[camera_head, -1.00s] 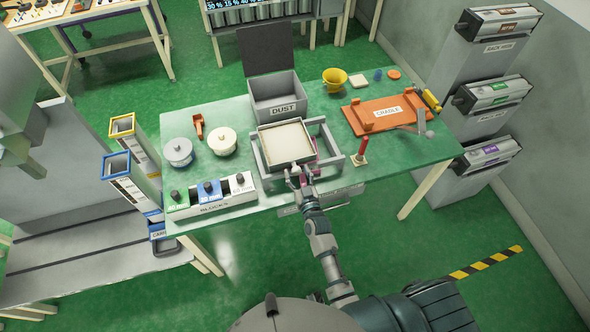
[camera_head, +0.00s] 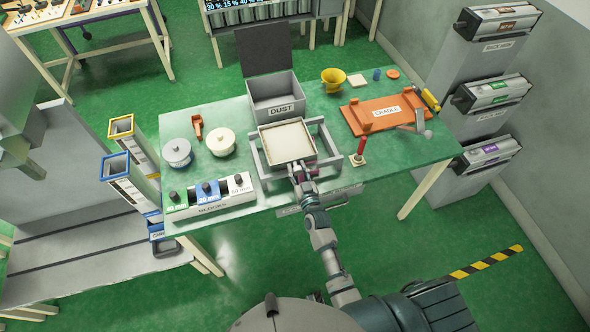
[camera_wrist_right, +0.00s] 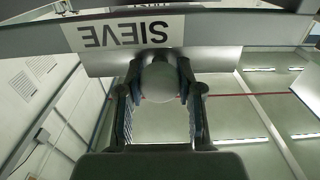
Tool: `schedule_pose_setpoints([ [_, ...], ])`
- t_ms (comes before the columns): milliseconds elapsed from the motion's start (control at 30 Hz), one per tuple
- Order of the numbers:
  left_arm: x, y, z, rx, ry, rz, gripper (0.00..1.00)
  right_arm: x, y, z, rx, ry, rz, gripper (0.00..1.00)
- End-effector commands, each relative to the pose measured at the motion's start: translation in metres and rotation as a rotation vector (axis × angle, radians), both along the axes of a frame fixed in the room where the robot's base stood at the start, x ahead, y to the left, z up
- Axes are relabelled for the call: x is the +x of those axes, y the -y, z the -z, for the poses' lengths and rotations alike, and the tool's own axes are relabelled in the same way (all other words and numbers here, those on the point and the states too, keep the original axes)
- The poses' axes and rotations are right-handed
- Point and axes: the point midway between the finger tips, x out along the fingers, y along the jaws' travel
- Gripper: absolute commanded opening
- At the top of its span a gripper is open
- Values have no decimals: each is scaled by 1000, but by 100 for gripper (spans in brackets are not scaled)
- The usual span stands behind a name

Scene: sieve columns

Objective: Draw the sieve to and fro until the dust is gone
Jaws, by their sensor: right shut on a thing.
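The sieve (camera_head: 287,143) is a square tray with a pale bed inside. It sits in a grey frame (camera_head: 329,138) on the green table. My right gripper (camera_head: 300,172) is at the sieve's near side. In the right wrist view its fingers (camera_wrist_right: 160,90) are shut on a round knob under the SIEVE label (camera_wrist_right: 125,34). A grey box labelled DUST (camera_head: 275,98) stands open behind the sieve, its lid raised. Whether any dust is left in the sieve is too small to tell. My left gripper does not show.
An orange cradle (camera_head: 385,112) and a red-handled tool (camera_head: 361,150) are to the right. A yellow cup (camera_head: 333,80) stands behind. The table's front right is bare.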

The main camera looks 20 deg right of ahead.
Motion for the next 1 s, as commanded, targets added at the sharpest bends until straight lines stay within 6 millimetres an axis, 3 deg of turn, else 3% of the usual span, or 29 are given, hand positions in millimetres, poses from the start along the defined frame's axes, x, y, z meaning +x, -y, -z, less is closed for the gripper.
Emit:
schedule_pose_setpoints([
  [100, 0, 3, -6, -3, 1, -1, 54, 1, 30, 0, -10, -2, 2, 0],
  [300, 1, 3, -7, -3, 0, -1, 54, 2, 63, 1, -6, -3, 2, 0],
  [633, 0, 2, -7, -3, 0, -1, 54, 2, 67, 2, -1, -3, 3, 0],
  [667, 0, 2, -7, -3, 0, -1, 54, 2, 67, 2, -1, -4, 3, 38],
  [733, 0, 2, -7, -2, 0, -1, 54, 2, 67, 2, -1, -3, 3, 55],
  [767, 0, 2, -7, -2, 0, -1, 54, 2, 67, 2, -1, -3, 3, 61],
  [1000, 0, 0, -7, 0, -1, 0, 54, 2, 67, 1, -1, -1, 3, 61],
])
